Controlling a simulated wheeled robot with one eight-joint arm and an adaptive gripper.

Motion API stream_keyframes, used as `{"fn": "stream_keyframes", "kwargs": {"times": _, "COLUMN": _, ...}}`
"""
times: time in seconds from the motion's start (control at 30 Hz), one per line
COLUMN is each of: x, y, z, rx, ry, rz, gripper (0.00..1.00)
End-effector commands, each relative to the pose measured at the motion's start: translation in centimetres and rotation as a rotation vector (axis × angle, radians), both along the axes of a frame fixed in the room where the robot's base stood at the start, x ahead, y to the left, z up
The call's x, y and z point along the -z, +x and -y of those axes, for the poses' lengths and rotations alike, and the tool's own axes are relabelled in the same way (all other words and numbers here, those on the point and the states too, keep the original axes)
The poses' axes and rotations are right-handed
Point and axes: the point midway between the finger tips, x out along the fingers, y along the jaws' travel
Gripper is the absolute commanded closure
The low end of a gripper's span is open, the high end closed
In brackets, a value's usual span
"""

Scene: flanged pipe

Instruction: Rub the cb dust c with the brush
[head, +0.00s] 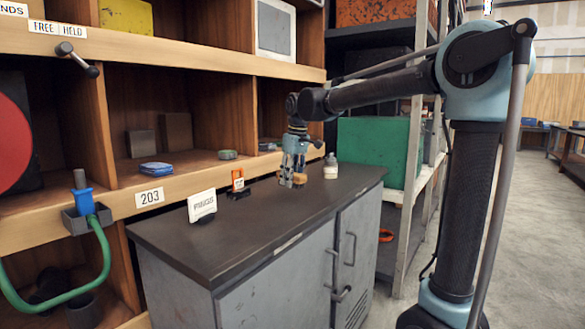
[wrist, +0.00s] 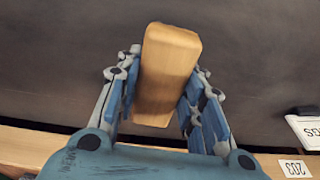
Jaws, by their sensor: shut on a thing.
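My gripper (head: 293,174) hangs from my arm over the dark top of the grey cabinet (head: 250,222). It is shut on a tan, wooden-looking block (wrist: 168,75), which I take for the brush. In the wrist view the blue fingers hold the block on both sides, and its bristles, if any, are hidden. In the head view the block (head: 299,180) shows small at the fingertips, low over the cabinet top; I cannot tell whether it touches. I cannot make out the cb dust c in either view.
On the cabinet top stand a white sign (head: 202,205), an orange-and-black item (head: 238,184) and a small pale bottle (head: 331,167). Wooden shelving (head: 180,182) runs along the back left. A green bin (head: 378,153) stands at the right. The cabinet top's front part is clear.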

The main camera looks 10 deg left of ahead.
Motion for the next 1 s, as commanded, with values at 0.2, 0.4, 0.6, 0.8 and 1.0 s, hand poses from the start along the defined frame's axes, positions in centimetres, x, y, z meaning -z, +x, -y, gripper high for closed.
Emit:
{"fn": "stream_keyframes", "kwargs": {"times": 0.2, "x": -2.0, "y": 0.1, "z": 0.3, "rx": 0.003, "ry": 0.0, "rz": 0.0, "gripper": 0.99}}
{"fn": "stream_keyframes", "kwargs": {"times": 0.4, "x": -3.7, "y": 0.2, "z": 0.4, "rx": 0.006, "ry": 0.0, "rz": 0.0, "gripper": 0.99}}
{"fn": "stream_keyframes", "kwargs": {"times": 0.6, "x": -4.3, "y": 0.3, "z": 0.5, "rx": 0.007, "ry": 0.0, "rz": 0.0, "gripper": 0.99}}
{"fn": "stream_keyframes", "kwargs": {"times": 0.8, "x": -4.3, "y": 0.2, "z": 0.5, "rx": 0.007, "ry": 0.0, "rz": 0.0, "gripper": 0.99}}
{"fn": "stream_keyframes", "kwargs": {"times": 1.0, "x": -4.3, "y": 0.2, "z": 0.5, "rx": 0.007, "ry": 0.0, "rz": 0.0, "gripper": 0.99}}
